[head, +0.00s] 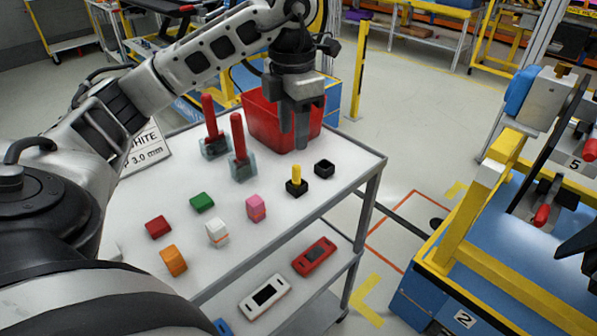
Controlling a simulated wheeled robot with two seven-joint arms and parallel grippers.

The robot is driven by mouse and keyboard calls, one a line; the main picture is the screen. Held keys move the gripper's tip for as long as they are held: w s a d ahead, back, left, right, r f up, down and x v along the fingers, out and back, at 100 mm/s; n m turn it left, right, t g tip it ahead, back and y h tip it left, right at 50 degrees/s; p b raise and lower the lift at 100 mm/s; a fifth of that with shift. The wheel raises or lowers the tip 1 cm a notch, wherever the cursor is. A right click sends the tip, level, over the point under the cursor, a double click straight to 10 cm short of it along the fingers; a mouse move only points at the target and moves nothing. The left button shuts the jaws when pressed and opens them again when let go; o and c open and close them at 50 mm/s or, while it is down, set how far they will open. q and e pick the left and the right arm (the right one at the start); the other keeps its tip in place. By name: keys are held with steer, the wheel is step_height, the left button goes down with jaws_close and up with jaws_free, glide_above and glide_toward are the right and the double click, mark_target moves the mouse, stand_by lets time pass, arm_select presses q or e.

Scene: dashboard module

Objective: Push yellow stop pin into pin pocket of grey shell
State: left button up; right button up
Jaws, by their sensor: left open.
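The yellow stop pin (297,173) stands upright in a small black square holder (297,189) on the white table top, near its right edge. My left gripper (294,140) points down above the table, in front of the red bin and beyond the pin. Its fingers are open, and I see nothing between them. They are apart from the pin. I cannot surely pick out the grey shell or its pin pocket; a light grey block (549,98) sits on the yellow-framed fixture at the right. My right gripper cannot be made out.
A red bin (262,118) stands at the table's back. Two red-handled tools (239,140) stand left of the gripper. An empty black holder (324,168) is beside the pin. Several coloured blocks (203,202) lie nearer. A floor gap separates the table from the yellow-and-blue fixture (520,285).

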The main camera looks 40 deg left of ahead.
mark_target(297, 166)
arm_select(q)
step_height(297, 166, down, 4)
steer(key=shift+r, duration=0.2)
steer(key=shift+w+d+f+p, duration=0.1)
steer(key=shift+d+f+p, duration=0.1)
steer(key=shift+f, duration=1.15)
steer(key=shift+d+f+p, duration=0.1)
steer(key=shift+f+p, duration=0.1)
steer(key=shift+f, duration=1.15)
steer(key=shift+c, duration=0.2)
jaws_close()
